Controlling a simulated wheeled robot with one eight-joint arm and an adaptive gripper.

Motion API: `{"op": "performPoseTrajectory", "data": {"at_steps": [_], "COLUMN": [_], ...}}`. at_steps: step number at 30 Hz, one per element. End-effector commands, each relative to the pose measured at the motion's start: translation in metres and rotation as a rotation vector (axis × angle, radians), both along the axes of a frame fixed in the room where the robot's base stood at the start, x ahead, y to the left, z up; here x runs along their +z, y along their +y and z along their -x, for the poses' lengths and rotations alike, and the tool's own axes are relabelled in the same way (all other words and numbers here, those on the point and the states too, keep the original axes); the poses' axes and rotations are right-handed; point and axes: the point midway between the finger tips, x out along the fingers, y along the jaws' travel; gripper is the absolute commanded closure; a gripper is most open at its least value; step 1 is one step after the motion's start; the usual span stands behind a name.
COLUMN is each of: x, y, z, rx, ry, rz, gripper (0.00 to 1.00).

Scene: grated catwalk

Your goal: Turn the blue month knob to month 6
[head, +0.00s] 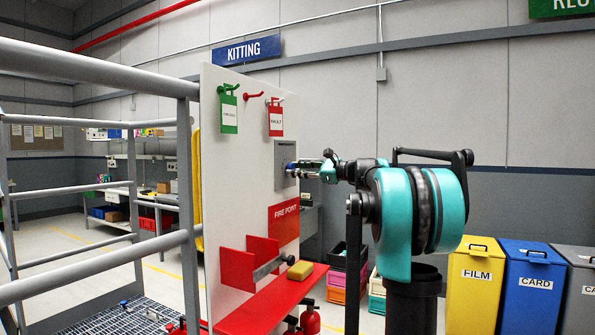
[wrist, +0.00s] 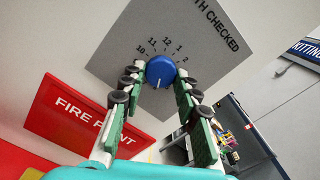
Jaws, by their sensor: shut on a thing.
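The blue month knob (wrist: 161,67) sits on a tilted grey dial plate (wrist: 203,25) in the wrist view. The numbers 10, 11, 12, 1 and 2 show around its upper side; the lower numbers cannot be made out. A short pale mark on the knob points down in the picture, roughly opposite 12. My gripper (wrist: 162,82) is shut on the knob, one finger at each side. In the head view my gripper (head: 298,168) reaches left to the grey plate (head: 285,152) on the white board, and the knob is mostly hidden by the fingers.
Green and red tags (head: 229,110) hang on pegs above the plate. A grey railing (head: 188,200) stands left; coloured bins (head: 530,285) stand right.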

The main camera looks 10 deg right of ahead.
Motion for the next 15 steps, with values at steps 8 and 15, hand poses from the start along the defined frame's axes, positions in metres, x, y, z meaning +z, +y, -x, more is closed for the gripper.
{"op": "performPoseTrajectory", "data": {"at_steps": [8, 15], "x": [-0.0003, -0.0003], "y": [-0.0008, -0.0008], "z": [-0.0005, -0.0005], "rx": [-0.003, -0.003], "ry": [0.012, 0.011], "rz": [-0.008, -0.007], "gripper": [0.98, 0.65]}}
